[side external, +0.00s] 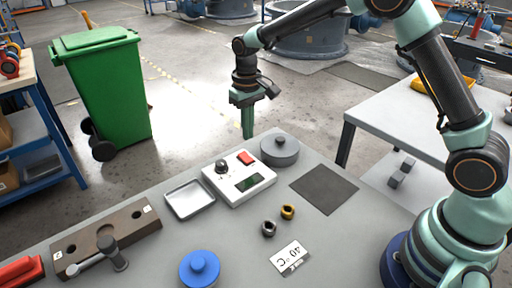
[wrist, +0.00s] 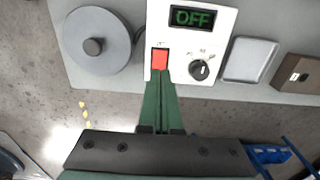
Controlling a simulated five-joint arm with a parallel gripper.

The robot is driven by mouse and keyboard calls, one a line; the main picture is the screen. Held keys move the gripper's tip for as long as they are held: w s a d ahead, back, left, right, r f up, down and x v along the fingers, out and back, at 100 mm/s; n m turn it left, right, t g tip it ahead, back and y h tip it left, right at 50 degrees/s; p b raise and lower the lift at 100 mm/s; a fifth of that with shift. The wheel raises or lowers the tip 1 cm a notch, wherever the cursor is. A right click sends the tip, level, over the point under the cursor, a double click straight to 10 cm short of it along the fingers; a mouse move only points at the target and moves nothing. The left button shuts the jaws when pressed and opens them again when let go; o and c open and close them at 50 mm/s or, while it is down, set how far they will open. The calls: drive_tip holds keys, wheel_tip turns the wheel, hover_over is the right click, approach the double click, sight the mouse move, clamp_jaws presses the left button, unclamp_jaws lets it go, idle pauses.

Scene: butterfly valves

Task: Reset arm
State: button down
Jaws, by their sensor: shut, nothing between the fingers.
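My gripper (side external: 247,127) hangs above the far edge of the grey table, fingers pointing down and shut, with nothing between them. In the wrist view its green fingertips (wrist: 160,86) appear just below the red switch (wrist: 160,59) of the white control box; I cannot tell the exact gap. The control box (side external: 239,185) has a black knob (wrist: 199,70) and a small display (wrist: 192,17) reading OFF. My arm is raised and reaches over from the right side of the side view.
A grey lidded disc (side external: 280,151) stands beside the box. A metal tray (side external: 189,198), a brown valve block (side external: 107,238), a blue lidded disc (side external: 199,269), two nuts (side external: 288,212), a dark mat (side external: 324,189) and a "40 °C" card (side external: 290,257) lie on the table. A green bin (side external: 108,90) stands behind.

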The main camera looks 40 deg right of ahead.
drive_tip(key=s+d+r+t, duration=0.2)
drive_tip(key=s+d+r, duration=0.1)
drive_tip(key=s+r, duration=0.4)
drive_tip(key=s+d+r+t, duration=0.2)
drive_tip(key=s+r, duration=0.5)
drive_tip(key=r, duration=0.1)
drive_tip(key=s+d+f+t, duration=0.1)
drive_tip(key=s, duration=0.5)
drive_tip(key=shift+d+t, duration=0.25)
drive_tip(key=shift+t, duration=0.05)
